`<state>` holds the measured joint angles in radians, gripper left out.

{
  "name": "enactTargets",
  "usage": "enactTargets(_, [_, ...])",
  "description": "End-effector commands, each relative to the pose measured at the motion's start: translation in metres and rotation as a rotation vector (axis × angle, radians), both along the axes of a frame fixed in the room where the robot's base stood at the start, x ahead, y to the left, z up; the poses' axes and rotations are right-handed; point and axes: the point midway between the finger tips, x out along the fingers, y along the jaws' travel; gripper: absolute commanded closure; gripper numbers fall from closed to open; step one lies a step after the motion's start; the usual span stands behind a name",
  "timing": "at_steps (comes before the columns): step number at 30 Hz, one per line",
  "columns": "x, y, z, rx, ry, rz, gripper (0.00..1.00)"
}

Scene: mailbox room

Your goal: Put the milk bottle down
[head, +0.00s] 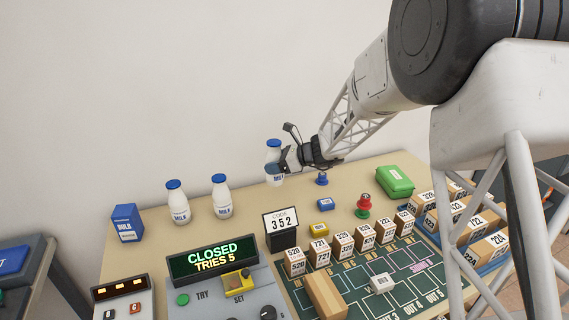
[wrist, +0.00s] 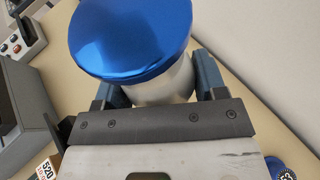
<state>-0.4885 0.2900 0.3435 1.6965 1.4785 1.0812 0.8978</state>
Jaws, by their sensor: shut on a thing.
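My gripper (head: 278,168) is shut on a milk bottle (head: 274,153) with a blue cap, near the back edge of the table. The bottle looks upright in the head view. In the wrist view its blue cap (wrist: 132,38) faces the camera and its pale body (wrist: 163,88) sits between my two fingers. The bottle's base is low, near the tabletop (head: 150,235); I cannot tell whether it touches. Two more milk bottles, one on the left (head: 177,202) and one on the right (head: 222,196), stand on the table to the left of my gripper.
A blue carton (head: 127,223) stands at far left. Clear tabletop lies between the right standing bottle and the held one.

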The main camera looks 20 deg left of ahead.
Motion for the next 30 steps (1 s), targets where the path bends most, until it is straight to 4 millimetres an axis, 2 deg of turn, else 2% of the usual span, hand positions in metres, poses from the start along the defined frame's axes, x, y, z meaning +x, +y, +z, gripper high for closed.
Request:
enactTargets(8, [0.001,-0.002,0.001,0.001,-0.001,-0.003,0.77])
enactTargets(14, [0.010,-0.017,0.002,0.001,-0.001,-0.026,0.77])
enactTargets(20, [0.027,-0.051,0.004,0.001,-0.001,-0.074,0.77])
enactTargets(30, [0.063,-0.136,0.007,0.001,-0.001,-0.194,0.77])
